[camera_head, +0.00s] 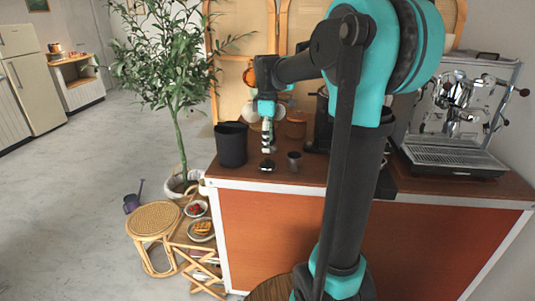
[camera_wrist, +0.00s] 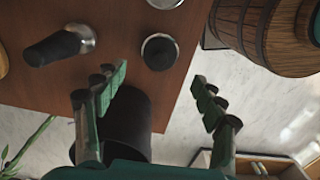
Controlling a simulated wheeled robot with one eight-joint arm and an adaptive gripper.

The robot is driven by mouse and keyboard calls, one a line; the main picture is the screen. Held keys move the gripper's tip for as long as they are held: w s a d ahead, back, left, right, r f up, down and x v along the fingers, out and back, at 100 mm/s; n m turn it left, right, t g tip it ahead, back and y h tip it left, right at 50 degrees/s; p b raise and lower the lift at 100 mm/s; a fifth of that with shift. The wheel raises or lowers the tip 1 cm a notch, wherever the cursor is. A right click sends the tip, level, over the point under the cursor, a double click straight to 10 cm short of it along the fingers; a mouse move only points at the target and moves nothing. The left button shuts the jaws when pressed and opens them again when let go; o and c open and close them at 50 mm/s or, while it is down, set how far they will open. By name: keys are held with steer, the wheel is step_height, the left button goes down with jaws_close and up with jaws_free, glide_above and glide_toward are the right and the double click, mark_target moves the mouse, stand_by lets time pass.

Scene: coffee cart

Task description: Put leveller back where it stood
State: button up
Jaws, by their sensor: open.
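The leveller appears to be the small round puck with a black top and bright metal rim (camera_head: 267,166), standing upright on the brown counter (camera_head: 240,176) near its front edge. It also shows in the wrist view (camera_wrist: 160,51), above and beyond the gap between my fingertips. My gripper (camera_head: 266,151) hangs over the counter, pointing down, just behind and above the puck. In the wrist view my gripper (camera_wrist: 159,86) is open, with its fingers wide apart and nothing between them. No contact with the puck is visible.
A black bin (camera_head: 231,145) stands left of my gripper. A black-handled tool with a metal base (camera_wrist: 62,45) shows in the wrist view. A wooden barrel (camera_wrist: 262,30) stands beyond the counter edge.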

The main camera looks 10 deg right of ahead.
mark_target(268, 158)
steer(key=shift+r, duration=2)
